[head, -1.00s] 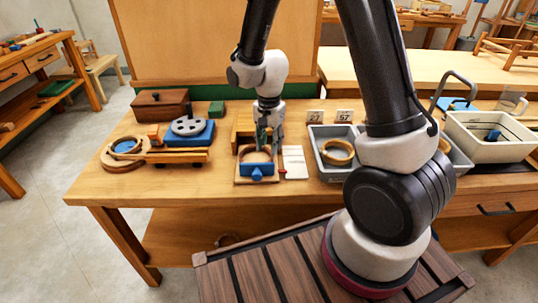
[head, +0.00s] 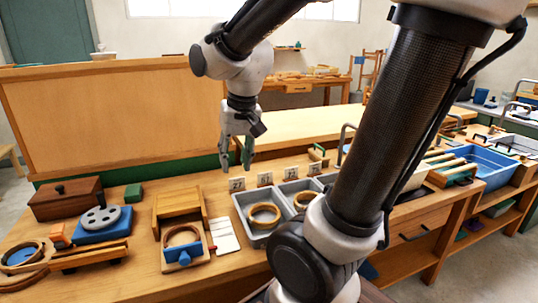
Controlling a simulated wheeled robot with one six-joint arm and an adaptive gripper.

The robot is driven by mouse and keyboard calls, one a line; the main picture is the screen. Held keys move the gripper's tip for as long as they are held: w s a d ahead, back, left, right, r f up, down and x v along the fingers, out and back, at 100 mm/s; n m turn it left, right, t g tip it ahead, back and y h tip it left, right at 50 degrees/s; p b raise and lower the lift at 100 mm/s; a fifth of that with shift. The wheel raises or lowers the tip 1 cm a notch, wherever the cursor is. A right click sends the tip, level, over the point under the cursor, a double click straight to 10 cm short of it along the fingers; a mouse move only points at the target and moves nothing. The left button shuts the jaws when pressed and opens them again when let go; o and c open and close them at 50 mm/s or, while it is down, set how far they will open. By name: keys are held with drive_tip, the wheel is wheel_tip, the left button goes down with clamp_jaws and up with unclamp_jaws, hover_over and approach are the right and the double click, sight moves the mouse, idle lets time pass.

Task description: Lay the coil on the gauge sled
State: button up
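A small wooden fixture with a blue block (head: 185,256) at its front, which looks like the gauge sled (head: 203,257), stands on the bench at centre left. A tan ring-shaped coil (head: 167,235) lies on it behind the blue block. Other tan coils lie in the grey tray, one in the left compartment (head: 264,223) and one in the compartment beside it (head: 304,210). My gripper (head: 235,166) hangs above the bench's back edge, fingers pointing down and apart, with nothing between them. It is clear of the sled and the tray.
The grey divided tray (head: 237,217) has number cards behind it, and my arm hides part of it. A white card (head: 224,236) lies right of the sled. A brown box (head: 66,204), a blue block with a grey disc (head: 102,228) and a wooden ring (head: 22,257) stand left.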

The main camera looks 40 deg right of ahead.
drive_tip(key=s+d+r+n+t, duration=0.1)
drive_tip(key=s+d+r+n, duration=0.2)
drive_tip(key=s, duration=0.6)
drive_tip(key=shift+s+r+n+t, duration=0.3)
drive_tip(key=shift+s+n, duration=0.05)
drive_tip(key=shift+n, duration=0.05)
